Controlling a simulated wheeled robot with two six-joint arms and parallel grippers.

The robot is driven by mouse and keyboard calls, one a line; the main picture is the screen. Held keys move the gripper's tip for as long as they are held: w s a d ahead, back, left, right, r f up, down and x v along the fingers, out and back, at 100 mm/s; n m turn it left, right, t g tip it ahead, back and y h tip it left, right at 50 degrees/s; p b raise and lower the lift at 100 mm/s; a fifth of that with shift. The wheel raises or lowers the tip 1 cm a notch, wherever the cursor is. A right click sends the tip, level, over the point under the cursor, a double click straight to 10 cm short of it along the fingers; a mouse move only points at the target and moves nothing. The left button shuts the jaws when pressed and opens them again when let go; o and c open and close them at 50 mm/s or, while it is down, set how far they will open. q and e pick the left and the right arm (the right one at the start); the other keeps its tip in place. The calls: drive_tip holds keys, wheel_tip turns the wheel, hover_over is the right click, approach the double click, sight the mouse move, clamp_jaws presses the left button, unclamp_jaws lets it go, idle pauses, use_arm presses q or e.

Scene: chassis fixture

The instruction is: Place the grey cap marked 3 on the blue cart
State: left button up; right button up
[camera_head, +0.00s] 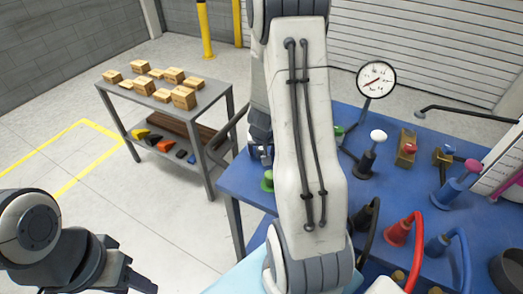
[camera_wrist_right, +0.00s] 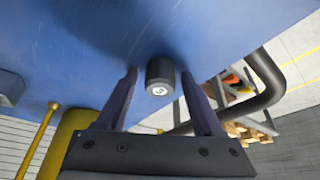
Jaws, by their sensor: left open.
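The dark grey cap (camera_wrist_right: 160,77) shows in the right wrist view, with a white disc on its end; the mark on it is too small to read surely. It appears to rest on the blue cart's top (camera_wrist_right: 215,30). My right gripper (camera_wrist_right: 160,80) has a finger on each side of the cap, with a gap at both sides. In the head view the right gripper (camera_head: 262,152) is mostly hidden behind my arm at the left edge of the blue cart (camera_head: 238,182), and the cap is not seen there. My left gripper (camera_head: 138,280) is open and empty at the lower left.
A grey shelf table (camera_head: 206,98) with several cardboard boxes stands left of the cart. The cart's dark handle (camera_head: 228,135) is close to the right gripper. A gauge (camera_head: 376,79) and coloured levers crowd the cart's right part. Floor between is clear.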

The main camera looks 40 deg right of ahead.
drive_tip(key=p+v, duration=0.8)
drive_tip(key=v, duration=0.4)
drive_tip(key=shift+r+p, duration=0.2)
drive_tip(key=shift+p, duration=0.2)
drive_tip(key=shift+w, duration=0.15)
drive_tip(key=s+a+r+n+y, duration=0.15)
drive_tip(key=a+r+n, duration=0.25)
drive_tip(key=a, duration=0.8)
drive_tip(key=s+a+r+n+y, duration=0.1)
drive_tip(key=a+r+n+y, duration=0.25)
drive_tip(key=a, duration=0.85)
drive_tip(key=s+a+r+n+g, duration=0.2)
drive_tip(key=s+a+n, duration=0.1)
drive_tip(key=s, duration=0.4)
drive_tip(key=s+a+r+n+g+h, duration=0.1)
drive_tip(key=s+a+n, duration=0.3)
drive_tip(key=s, duration=0.4)
drive_tip(key=shift+r+g, duration=0.4)
drive_tip(key=shift+r, duration=0.45)
